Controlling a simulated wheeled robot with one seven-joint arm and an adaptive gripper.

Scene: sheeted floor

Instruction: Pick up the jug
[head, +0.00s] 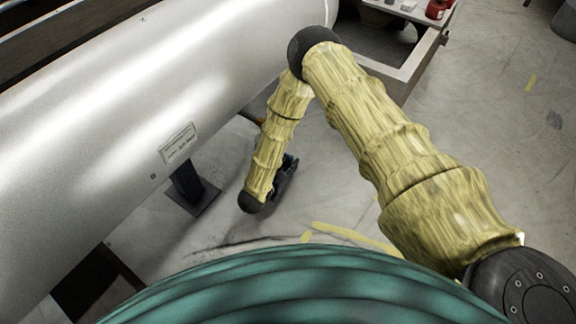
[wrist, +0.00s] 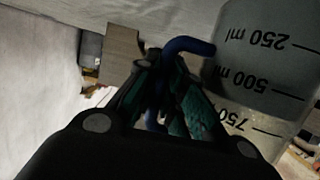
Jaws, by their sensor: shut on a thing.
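The jug (wrist: 268,72) is a translucent grey measuring vessel with black ml marks and a blue handle (wrist: 188,46). It fills the right of the wrist view, its lettering upside down there. My gripper (wrist: 160,72) has its two dark, green-padded fingers closed around the blue handle, beside the jug's wall. In the head view my gripper (head: 286,178) hangs low over the floor at the end of the bent arm, largely behind the forearm. I cannot make out the jug in the head view.
A large silver cylindrical tank (head: 130,110) lies along the left, with a dark support foot (head: 192,190) near my gripper. An open-topped bench (head: 415,60) with a red item (head: 436,9) stands at the upper right. Grey floor (head: 490,130) to the right is mostly clear.

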